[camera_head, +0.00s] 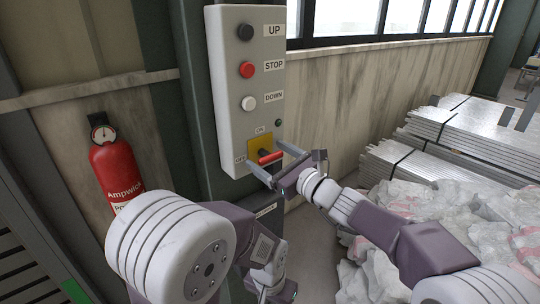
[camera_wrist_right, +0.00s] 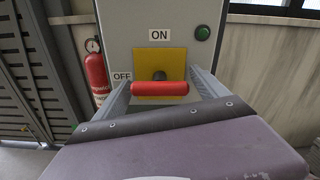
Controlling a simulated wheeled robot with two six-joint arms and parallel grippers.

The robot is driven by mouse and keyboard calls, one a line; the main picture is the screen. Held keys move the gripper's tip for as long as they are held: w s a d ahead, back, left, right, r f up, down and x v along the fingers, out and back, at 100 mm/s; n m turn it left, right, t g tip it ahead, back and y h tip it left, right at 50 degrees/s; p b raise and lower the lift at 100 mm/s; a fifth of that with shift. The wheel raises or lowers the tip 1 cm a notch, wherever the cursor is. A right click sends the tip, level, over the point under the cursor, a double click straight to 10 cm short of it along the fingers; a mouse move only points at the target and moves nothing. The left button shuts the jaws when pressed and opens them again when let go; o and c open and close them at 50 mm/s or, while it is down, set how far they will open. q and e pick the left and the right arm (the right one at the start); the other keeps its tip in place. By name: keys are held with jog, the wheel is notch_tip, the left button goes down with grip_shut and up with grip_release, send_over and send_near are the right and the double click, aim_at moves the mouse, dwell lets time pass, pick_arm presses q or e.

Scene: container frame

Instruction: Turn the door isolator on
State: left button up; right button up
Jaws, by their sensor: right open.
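The door isolator is a yellow plate (camera_head: 257,143) with a red handle (camera_head: 271,157) on a grey control box (camera_head: 228,110). In the right wrist view the yellow plate (camera_wrist_right: 173,58) has an ON label above it and an OFF label at its left. The red handle (camera_wrist_right: 160,89) lies roughly level across the plate's lower part. My right gripper (camera_head: 264,153) is open, one finger on each side of the handle; I cannot tell whether they touch it. My left arm's end is low in the head view, its fingers hidden.
UP, STOP (camera_head: 247,69) and DOWN buttons sit above the isolator, with a green button (camera_wrist_right: 202,33) at its upper right. A red fire extinguisher (camera_head: 116,170) hangs at the left. Stacked metal planks (camera_head: 425,155) and plastic-wrapped material (camera_head: 420,205) lie at the right.

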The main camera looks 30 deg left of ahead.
jog(key=c, duration=1.2)
jog(key=shift+f+b, duration=0.15)
jog(key=shift+b, duration=0.3)
jog(key=shift+c, duration=0.2)
jog(key=n+b, duration=0.8)
jog(key=b, duration=0.2)
jog(key=shift+f, duration=0.1)
jog(key=n+b, duration=0.4)
jog(key=n, duration=0.1)
jog(key=shift+n, duration=0.4)
jog(key=shift+r+n+b, duration=0.2)
jog(key=shift+n+b, duration=0.8)
jog(key=shift+n, duration=1.1)
